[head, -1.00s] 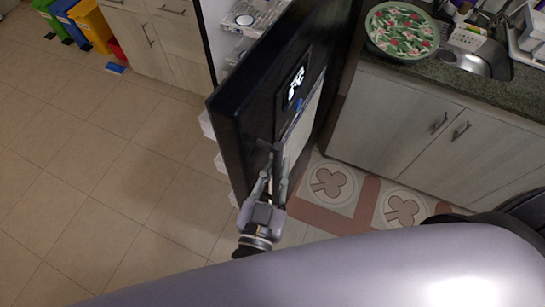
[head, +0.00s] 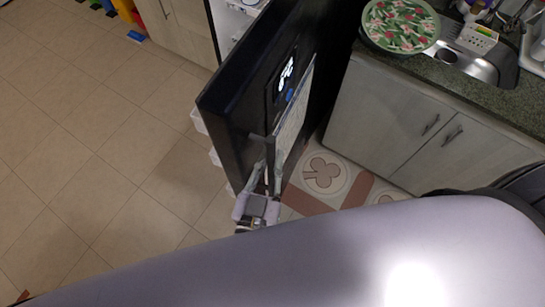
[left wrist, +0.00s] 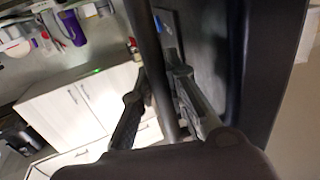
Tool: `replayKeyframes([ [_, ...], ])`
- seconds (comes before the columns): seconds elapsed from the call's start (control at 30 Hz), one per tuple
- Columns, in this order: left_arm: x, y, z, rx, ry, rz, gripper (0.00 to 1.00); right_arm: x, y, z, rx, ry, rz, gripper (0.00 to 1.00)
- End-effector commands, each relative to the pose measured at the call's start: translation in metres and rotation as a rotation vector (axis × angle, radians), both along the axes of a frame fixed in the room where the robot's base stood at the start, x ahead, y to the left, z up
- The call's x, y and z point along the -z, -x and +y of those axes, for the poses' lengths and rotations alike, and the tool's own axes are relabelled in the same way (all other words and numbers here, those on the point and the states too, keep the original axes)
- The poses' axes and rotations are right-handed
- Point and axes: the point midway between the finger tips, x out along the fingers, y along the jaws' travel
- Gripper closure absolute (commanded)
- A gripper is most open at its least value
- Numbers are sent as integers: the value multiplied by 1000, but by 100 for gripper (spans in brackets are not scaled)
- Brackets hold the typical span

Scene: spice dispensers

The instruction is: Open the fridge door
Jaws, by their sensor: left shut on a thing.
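The fridge door (head: 228,112) is a dark panel with a small lit display (head: 287,74). In the head view it stands swung out from the fridge, with the lit inside (head: 236,22) showing behind it. My left gripper (head: 267,150) is at the lower part of the door's front, shut on the fridge handle. In the left wrist view the dark handle bar (left wrist: 146,38) runs between the two fingers of the left gripper (left wrist: 156,78), with the door's dark face (left wrist: 240,60) to the right. My right gripper is not in view.
A counter with a sink (head: 478,62) and a floral round item (head: 400,24) stands right of the door, over pale cabinets (head: 400,115). A patterned mat (head: 325,172) lies on the floor below.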

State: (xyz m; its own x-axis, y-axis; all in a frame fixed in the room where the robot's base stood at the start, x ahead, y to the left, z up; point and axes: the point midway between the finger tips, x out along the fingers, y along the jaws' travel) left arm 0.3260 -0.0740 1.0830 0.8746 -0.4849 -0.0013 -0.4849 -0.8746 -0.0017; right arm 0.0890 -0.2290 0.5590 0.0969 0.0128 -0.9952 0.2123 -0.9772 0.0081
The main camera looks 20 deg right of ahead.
Motion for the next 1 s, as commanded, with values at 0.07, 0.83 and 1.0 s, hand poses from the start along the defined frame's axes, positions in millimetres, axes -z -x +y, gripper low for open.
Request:
replayKeyframes([
  [0.07, -2, -1, 0, -1, 3, -5, 100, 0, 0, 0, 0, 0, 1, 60],
  [0.83, 0, 1, 1, -1, 1, 0, 65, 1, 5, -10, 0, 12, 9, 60],
  [1.0, 1, 15, 8, 0, 0, 2, 65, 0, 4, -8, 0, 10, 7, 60],
])
